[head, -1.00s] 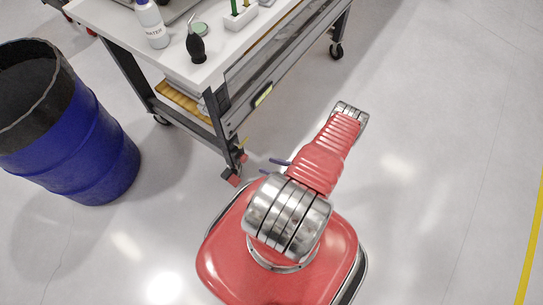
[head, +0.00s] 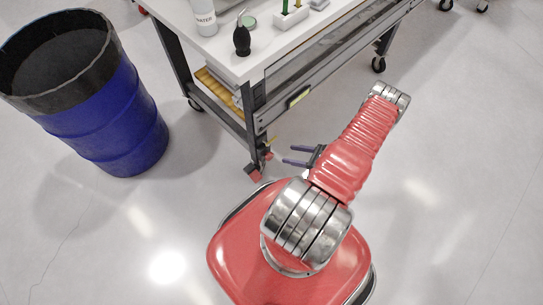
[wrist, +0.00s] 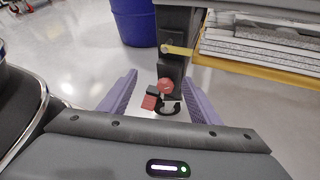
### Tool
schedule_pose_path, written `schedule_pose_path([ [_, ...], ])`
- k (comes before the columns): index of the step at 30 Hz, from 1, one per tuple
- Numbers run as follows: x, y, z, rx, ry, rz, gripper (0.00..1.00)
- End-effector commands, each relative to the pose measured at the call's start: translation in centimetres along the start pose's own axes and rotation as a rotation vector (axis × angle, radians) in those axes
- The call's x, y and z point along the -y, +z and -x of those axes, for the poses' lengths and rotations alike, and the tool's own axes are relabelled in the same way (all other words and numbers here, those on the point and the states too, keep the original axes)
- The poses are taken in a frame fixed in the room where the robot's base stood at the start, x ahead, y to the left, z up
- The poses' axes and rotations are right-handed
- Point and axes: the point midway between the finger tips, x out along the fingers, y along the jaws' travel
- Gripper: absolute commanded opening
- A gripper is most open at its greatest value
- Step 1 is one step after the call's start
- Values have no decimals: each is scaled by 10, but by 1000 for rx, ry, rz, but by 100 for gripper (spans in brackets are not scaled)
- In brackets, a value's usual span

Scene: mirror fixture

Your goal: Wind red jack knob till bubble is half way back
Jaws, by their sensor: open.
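The red jack knob (wrist: 165,86) is round and sits low on the dark leg of the cart, between my finger tips in the wrist picture. A red block (wrist: 149,102) and a black curved piece are just below it. In the head view, small red parts (head: 254,174) show at the foot of the leg. My gripper (head: 287,154) is open and empty, its purple fingers pointing at the leg, a little to the right of it. It also shows in the wrist view (wrist: 160,77). I cannot make out a bubble. A yellow piece (wrist: 178,50) sticks out from the leg above the knob.
The white-topped cart (head: 226,60) carries a water bottle (head: 203,18), a black bulb blower (head: 242,40) and a white holder (head: 291,18). A blue barrel (head: 112,120) stands at the left.

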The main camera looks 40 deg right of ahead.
Motion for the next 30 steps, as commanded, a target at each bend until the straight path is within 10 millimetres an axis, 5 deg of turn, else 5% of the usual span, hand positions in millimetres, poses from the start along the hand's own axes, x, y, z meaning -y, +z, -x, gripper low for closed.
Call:
schedule_pose_path([
  [14,-18,128,10,-147,308,374,57],
  [30,-74,249,29,-307,633,807,57],
])
